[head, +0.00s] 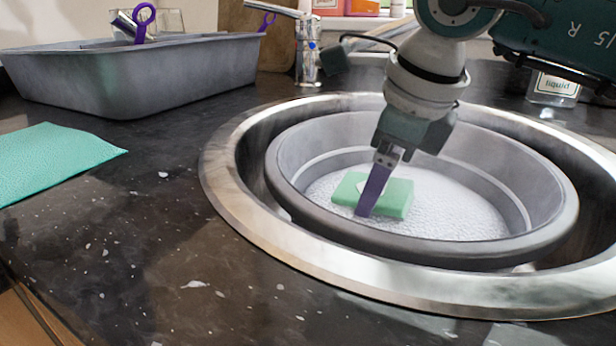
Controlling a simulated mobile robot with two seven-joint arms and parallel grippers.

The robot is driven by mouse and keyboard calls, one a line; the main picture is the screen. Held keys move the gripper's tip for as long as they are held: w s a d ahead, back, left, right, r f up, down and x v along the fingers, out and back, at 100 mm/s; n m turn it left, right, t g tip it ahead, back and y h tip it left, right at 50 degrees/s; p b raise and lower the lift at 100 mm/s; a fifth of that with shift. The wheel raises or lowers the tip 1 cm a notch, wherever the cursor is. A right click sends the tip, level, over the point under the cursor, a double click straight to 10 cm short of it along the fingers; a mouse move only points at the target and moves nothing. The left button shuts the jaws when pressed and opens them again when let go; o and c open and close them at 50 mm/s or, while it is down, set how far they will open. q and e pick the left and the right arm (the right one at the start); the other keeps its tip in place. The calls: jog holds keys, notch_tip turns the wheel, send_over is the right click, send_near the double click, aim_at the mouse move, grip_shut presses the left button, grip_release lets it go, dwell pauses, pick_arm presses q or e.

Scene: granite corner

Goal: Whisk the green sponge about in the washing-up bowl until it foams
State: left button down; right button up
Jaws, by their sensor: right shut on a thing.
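The green sponge (398,197) is a light green block in the grey washing-up bowl (545,188), at the level of the white foam (455,212) that covers the bowl's floor. The bowl sits inside the round metal sink (222,170). My right gripper (370,195) reaches down into the bowl from above and is shut on the sponge. One purple finger shows across the sponge's near side; the other finger is hidden. My left gripper is not in the picture.
A grey tub (150,85) holding a purple-handled thing (144,20) stands at the back left. A teal cloth (50,160) lies on the left. A tap (307,50) and a liquid bottle (553,90) stand behind the sink. The dark counter in front is clear, with white flecks.

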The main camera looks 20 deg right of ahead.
jog(key=shift+r, duration=0.1)
notch_tip(320, 180, up, 12)
jog(key=p, duration=0.9)
jog(key=shift+r, duration=0.15)
dwell(0.3)
dwell(0.9)
jog(key=shift+r, duration=0.1)
dwell(0.4)
jog(key=shift+r+p, duration=1.6)
jog(key=shift+r, duration=0.35)
